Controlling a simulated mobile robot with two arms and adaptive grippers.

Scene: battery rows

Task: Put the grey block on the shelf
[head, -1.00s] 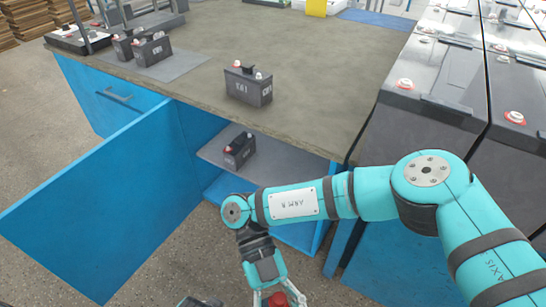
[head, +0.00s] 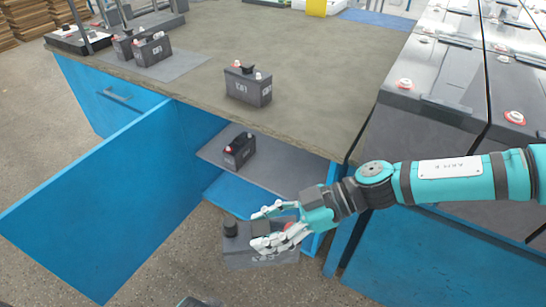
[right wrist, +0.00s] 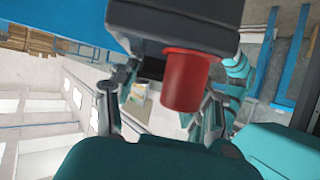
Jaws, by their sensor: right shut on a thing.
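The grey block, a battery-like box (head: 262,258) with a black cap and a red terminal, is in my right gripper (head: 268,228). The fingers are shut around its top, and it hangs roughly level in front of the open cabinet. In the right wrist view its dark body (right wrist: 180,25) and red terminal (right wrist: 186,80) show close up between the fingers. The grey shelf (head: 285,178) is inside the cabinet under the worktop, just above and behind the block in the head view. My left gripper is not in view.
A small dark battery (head: 240,150) stands on the shelf's left part; the shelf's right part is bare. The blue door (head: 100,215) stands open at left. Another battery (head: 248,86) sits on the worktop (head: 320,75). Large batteries (head: 440,85) line the right.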

